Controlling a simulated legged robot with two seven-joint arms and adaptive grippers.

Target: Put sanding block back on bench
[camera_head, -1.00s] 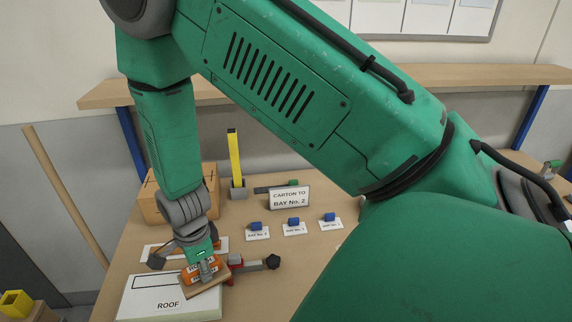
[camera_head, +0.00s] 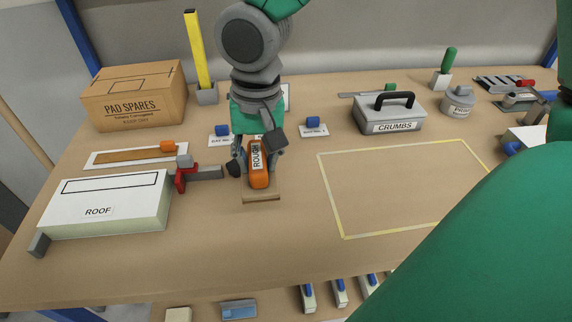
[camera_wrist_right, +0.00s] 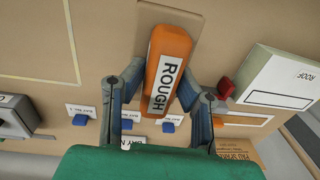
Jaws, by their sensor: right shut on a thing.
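The sanding block (camera_head: 259,178) has an orange handle labelled ROUGH and a flat tan base. My right gripper (camera_head: 258,160) is shut on its handle, with a finger on each side. In the wrist view, the block (camera_wrist_right: 166,72) lies between the two grey fingers (camera_wrist_right: 160,88), its tan base reaching past the handle. The block is over the bench (camera_head: 250,245), right of the ROOF panel; I cannot tell whether its base touches the bench. My left gripper is not in view.
The white ROOF panel (camera_head: 105,203) with a red clamp (camera_head: 186,178) is to the left. A yellow taped rectangle (camera_head: 400,190) on the right is empty. The CRUMBS box (camera_head: 391,122) and PAD SPARES carton (camera_head: 135,96) stand behind. The bench front is clear.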

